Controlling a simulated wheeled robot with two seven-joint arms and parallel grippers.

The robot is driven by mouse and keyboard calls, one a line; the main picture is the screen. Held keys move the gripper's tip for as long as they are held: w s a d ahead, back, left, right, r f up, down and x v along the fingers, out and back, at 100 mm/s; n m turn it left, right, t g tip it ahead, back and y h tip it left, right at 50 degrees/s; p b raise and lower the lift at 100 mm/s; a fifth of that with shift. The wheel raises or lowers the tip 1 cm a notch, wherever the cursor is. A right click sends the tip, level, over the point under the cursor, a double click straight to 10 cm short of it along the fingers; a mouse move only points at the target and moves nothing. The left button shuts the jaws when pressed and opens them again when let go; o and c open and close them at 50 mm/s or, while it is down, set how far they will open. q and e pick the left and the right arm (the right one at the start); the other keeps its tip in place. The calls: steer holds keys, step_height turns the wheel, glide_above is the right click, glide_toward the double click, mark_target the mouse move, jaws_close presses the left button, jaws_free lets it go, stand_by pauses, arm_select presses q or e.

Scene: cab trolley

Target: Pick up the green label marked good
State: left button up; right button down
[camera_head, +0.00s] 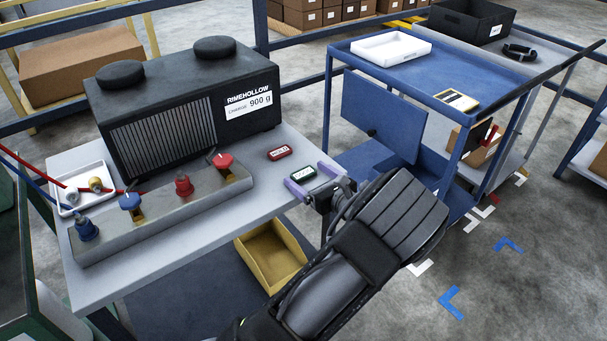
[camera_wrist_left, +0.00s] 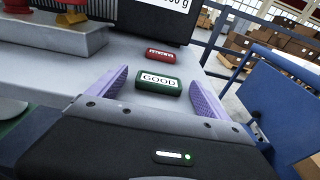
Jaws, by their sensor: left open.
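The green label (camera_head: 303,173) lies on the grey table near its right edge; its white face reads GOOD in the left wrist view (camera_wrist_left: 159,81). My left gripper (camera_head: 313,180) is open, its two purple fingers on either side of the green label. In the left wrist view the fingers (camera_wrist_left: 160,88) stand apart with the label between and slightly beyond them, and gaps show on both sides. A red label (camera_head: 279,153) lies just behind it on the table. My right gripper is not in view.
A black RIMEHOLLOW machine (camera_head: 185,105) and a grey valve block (camera_head: 160,215) stand on the table (camera_head: 200,255). A yellow bin (camera_head: 270,256) sits below. A blue trolley (camera_head: 390,65) with a white tray (camera_head: 391,47) stands to the right.

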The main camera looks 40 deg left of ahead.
arm_select(q)
steer(key=shift+c, duration=0.3)
steer(key=c, duration=1.3)
